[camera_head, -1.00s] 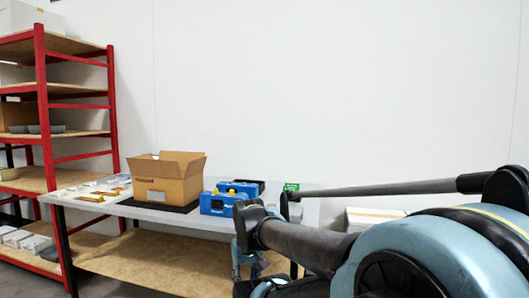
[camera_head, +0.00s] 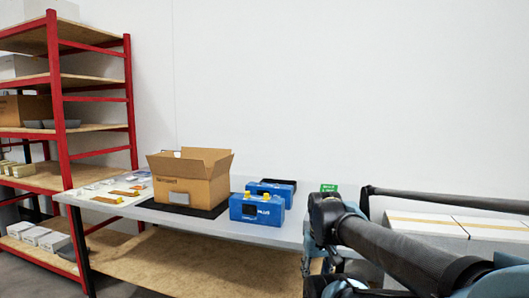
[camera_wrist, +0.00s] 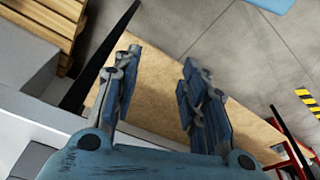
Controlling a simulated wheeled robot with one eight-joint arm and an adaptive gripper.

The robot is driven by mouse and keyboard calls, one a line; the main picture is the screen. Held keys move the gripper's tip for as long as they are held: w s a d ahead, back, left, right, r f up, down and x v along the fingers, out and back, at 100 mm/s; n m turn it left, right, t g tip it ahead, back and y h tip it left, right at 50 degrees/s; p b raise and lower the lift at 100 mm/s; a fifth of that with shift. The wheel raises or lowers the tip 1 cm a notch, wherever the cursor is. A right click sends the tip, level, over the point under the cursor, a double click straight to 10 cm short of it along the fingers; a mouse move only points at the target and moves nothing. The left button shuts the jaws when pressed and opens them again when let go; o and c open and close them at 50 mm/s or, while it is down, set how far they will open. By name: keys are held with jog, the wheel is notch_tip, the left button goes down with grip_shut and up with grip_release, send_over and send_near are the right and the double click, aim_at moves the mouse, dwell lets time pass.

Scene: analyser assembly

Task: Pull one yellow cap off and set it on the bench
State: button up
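Two small yellow caps, a left one (camera_head: 247,195) and a right one (camera_head: 267,197), stand on top of the front blue analyser housing (camera_head: 243,212) on the bench (camera_head: 185,222). A second blue housing (camera_head: 283,189) sits just behind it, with a dark top. My gripper (camera_wrist: 158,66) is open in the wrist view, with nothing between its fingers. It points down past the bench toward a lower wooden board and the floor. No cap shows in the wrist view. In the head view my arm is right of the housings, clear of the caps.
An open cardboard box (camera_head: 185,187) stands on a black mat left of the housings. Small orange-brown parts (camera_head: 107,199) lie at the bench's left. A red shelf rack (camera_head: 62,130) stands at far left. Pale boxes (camera_head: 425,228) are at right, behind my arm.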

jog(key=w+a+r+n+g+y, duration=0.1)
jog(key=w+a+r+n, duration=0.5)
jog(key=w+r, duration=0.5)
jog(key=w+a+r+n+g+y, duration=0.15)
jog(key=w+a+r+n, duration=0.25)
jog(key=w+r+n, duration=0.55)
jog(key=w+a+r+n+g+y, duration=0.15)
jog(key=w+a+r+n, duration=0.35)
jog(key=w+r, duration=0.75)
jog(key=shift+t, duration=0.3)
jog(key=x, duration=1.7)
jog(key=shift+c, duration=0.2)
grip_shut()
jog(key=shift+r, duration=0.45)
jog(key=shift+r, duration=3.4)
